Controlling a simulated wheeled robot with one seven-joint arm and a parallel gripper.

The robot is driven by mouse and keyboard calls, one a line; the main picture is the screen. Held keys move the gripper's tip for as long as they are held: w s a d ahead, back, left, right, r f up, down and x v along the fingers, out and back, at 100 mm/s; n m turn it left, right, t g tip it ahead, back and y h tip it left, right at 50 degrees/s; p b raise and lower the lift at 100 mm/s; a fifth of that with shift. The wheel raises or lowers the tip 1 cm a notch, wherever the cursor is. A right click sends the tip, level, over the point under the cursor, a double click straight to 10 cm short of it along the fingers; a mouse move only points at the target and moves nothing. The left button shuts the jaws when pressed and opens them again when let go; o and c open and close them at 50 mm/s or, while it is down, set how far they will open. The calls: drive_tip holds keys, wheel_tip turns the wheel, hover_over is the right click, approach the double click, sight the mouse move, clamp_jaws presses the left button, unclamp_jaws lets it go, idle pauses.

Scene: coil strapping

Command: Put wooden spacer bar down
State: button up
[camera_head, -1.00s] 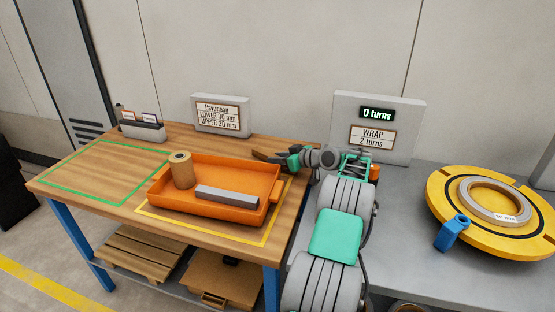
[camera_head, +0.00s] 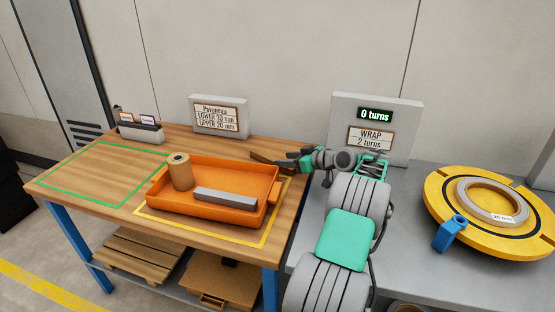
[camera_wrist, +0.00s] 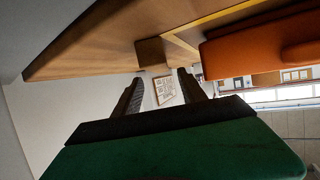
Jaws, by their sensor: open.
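The wooden spacer bar (camera_head: 264,157) is a small brown bar on the wooden table top near its back right edge, behind the orange tray. In the wrist view the bar's end (camera_wrist: 152,52) shows just beyond the fingertips, against the table. My gripper (camera_head: 285,163) is at the bar's right end, partly hiding it in the head view. In the wrist view the two dark fingers (camera_wrist: 161,88) are spread with nothing between them, and the bar looks clear of them.
An orange tray (camera_head: 240,216) holds a brown roll (camera_head: 180,171) and a grey bar (camera_head: 225,198). A sign board (camera_head: 220,117) stands behind. The green-outlined area (camera_head: 105,173) is clear. A yellow turntable (camera_head: 445,205) carries a ring at right.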

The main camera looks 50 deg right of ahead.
drive_tip(key=v, duration=0.6)
drive_tip(key=shift+s, duration=0.15)
